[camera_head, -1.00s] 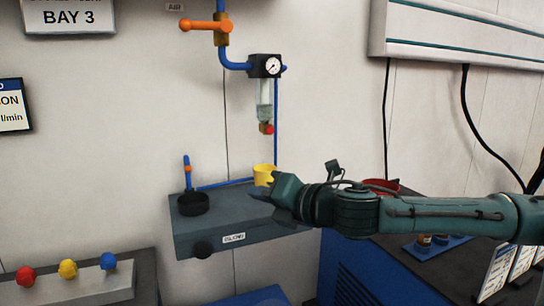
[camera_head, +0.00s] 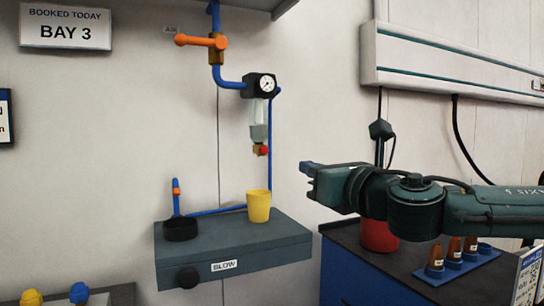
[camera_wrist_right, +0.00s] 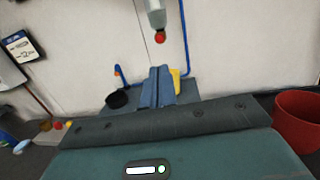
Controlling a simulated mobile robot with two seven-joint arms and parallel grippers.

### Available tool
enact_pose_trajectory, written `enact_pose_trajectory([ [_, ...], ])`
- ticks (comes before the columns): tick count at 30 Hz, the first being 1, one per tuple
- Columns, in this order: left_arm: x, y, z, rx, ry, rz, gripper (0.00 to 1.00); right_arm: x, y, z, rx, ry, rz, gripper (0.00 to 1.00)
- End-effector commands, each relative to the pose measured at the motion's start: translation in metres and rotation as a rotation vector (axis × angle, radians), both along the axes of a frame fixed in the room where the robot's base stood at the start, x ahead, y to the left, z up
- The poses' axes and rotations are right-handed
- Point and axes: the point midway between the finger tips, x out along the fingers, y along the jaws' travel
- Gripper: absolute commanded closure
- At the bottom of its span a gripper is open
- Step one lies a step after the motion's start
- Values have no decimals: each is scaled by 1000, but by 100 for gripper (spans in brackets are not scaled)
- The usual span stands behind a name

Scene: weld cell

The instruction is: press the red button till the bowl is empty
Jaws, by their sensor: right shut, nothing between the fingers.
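The red button (camera_head: 264,151) sits on the brass drain fitting under the clear bowl (camera_head: 258,112) of the wall-mounted air unit; it also shows in the right wrist view (camera_wrist_right: 160,38). The lower part of the bowl looks darker, perhaps liquid; I cannot tell the level surely. A yellow cup (camera_head: 259,207) stands upright on the grey bench box below the drain. My right gripper (camera_head: 308,168) is shut and empty, right of the button and slightly lower, apart from it. In the wrist view its fingers (camera_wrist_right: 157,84) partly hide the cup (camera_wrist_right: 175,80). My left gripper is not in view.
The grey box (camera_head: 235,255) marked BLOW carries a black ring-shaped part (camera_head: 181,229) and blue pipe. An orange valve handle (camera_head: 195,41) and gauge (camera_head: 266,84) are above. A red container (camera_head: 378,237) stands on the right bench. Space between gripper and button looks clear.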

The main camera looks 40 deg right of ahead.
Motion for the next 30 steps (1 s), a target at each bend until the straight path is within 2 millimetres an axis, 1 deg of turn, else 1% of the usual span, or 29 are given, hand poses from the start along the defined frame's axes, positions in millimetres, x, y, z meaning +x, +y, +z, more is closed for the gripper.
enact_pose_trajectory([
  [5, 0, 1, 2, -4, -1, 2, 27, 11, -2, 1, 3, 1, 3, 100],
  [8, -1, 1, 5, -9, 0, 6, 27, 26, -5, 2, 6, 3, 4, 100],
  [15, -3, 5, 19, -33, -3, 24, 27, 71, -14, 7, 9, 4, 3, 100],
  [21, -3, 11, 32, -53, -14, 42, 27, 97, -20, 10, 7, 5, 2, 100],
  [29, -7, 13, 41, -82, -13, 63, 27, 118, -25, 11, 4, 5, -1, 100],
  [30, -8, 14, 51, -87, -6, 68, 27, 121, -24, 17, 4, 6, 3, 100],
])
